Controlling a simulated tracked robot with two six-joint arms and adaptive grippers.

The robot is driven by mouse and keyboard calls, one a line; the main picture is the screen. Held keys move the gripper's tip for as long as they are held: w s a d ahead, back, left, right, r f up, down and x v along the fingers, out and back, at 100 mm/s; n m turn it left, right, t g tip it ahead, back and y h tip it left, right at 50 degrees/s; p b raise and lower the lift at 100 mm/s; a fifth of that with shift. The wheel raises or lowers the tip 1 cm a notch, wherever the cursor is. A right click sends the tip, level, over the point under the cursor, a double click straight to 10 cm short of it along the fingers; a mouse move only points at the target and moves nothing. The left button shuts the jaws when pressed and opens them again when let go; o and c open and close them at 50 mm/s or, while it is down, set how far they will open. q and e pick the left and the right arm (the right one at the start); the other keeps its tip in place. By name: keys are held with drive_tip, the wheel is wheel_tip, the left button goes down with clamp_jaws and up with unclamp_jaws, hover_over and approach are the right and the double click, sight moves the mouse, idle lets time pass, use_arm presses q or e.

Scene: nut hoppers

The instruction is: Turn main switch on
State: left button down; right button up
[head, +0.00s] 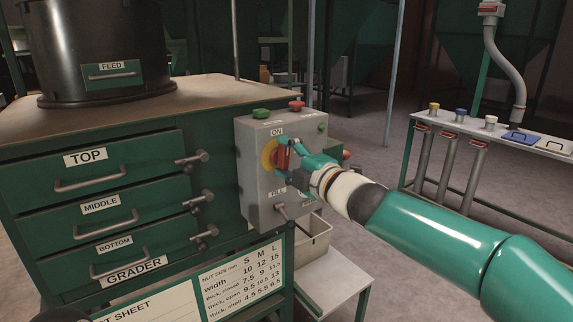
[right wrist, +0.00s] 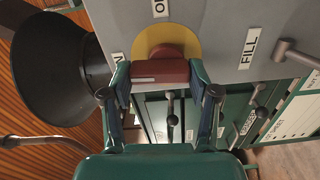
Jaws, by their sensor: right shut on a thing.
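The main switch (head: 282,156) is a red handle on a yellow round plate (head: 267,155), on the front of a grey control box (head: 256,196). In the head view the handle stands roughly upright below the ON label (head: 277,132). My right gripper (head: 287,151) reaches it from the right and is shut on the red handle. In the right wrist view the red handle (right wrist: 160,72) sits between the two fingers (right wrist: 160,84), with the yellow plate (right wrist: 172,42) behind it.
A FILL lever (head: 282,212) sits low on the box. Green and red buttons (head: 297,105) are on top. A green grader cabinet (head: 100,140) with drawers and latches stands at left. A side bench (head: 480,135) with tubes is at right. Grey floor is open between.

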drive_tip(key=shift+a+f+n, duration=0.15)
drive_tip(key=shift+f+n, duration=0.2)
drive_tip(key=shift+n, duration=0.15)
drive_tip(key=o, duration=1.2)
drive_tip(key=shift+s, duration=0.1)
drive_tip(key=shift+c, duration=0.2)
drive_tip(key=shift+r, duration=0.15)
drive_tip(key=shift+s+d+r, duration=0.1)
drive_tip(key=shift+s+d, duration=0.05)
drive_tip(key=shift+d, duration=0.05)
drive_tip(key=v, duration=1.1)
drive_tip(key=shift+s, duration=0.25)
